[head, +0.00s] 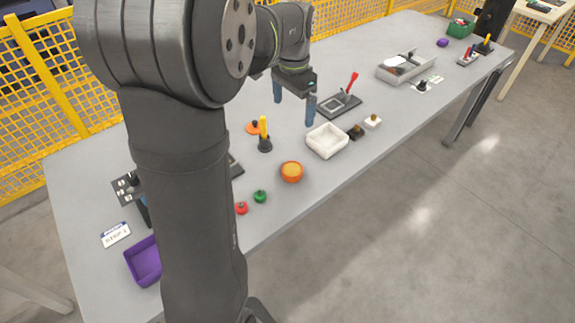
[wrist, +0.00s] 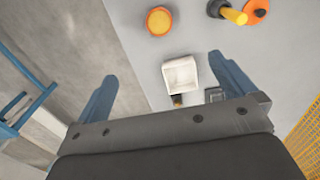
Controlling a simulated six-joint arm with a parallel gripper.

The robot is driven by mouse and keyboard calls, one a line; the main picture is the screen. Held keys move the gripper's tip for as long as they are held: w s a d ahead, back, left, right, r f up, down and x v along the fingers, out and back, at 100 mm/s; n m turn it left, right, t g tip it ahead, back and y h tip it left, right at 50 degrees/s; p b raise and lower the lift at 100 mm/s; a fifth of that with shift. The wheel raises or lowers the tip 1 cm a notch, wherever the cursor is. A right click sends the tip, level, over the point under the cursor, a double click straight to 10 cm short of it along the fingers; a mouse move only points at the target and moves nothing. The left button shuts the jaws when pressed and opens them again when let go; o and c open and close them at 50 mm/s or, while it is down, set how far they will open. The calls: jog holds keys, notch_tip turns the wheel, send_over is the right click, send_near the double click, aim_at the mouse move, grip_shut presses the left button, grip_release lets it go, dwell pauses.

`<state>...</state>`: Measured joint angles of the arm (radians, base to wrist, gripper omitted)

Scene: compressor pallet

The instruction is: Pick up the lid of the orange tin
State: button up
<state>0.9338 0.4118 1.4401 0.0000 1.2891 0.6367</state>
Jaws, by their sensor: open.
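The orange lid (head: 253,128) lies flat on the table with a dark knob on top, just left of a yellow-handled tool on a black base. In the wrist view the lid (wrist: 257,9) is at the top right, partly hidden by the yellow handle. The open orange tin (head: 291,172) stands apart from it, nearer the table's front edge; it also shows at the top of the wrist view (wrist: 159,21). My gripper (head: 294,113) is open and empty above the table, its blue fingers wide apart. It is to the right of the lid, not touching it.
The yellow-handled tool (head: 264,134) stands upright close to the lid. A white tray (head: 327,141) lies right of the tin, with small black and white blocks beside it. A dark plate with a red handle (head: 351,82) is behind. Red and green knobs (head: 260,196) lie in front.

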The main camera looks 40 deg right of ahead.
jog(key=shift+r, duration=0.25)
jog(key=shift+c, duration=0.4)
jog(key=shift+c, duration=1.1)
jog(key=shift+w, duration=0.1)
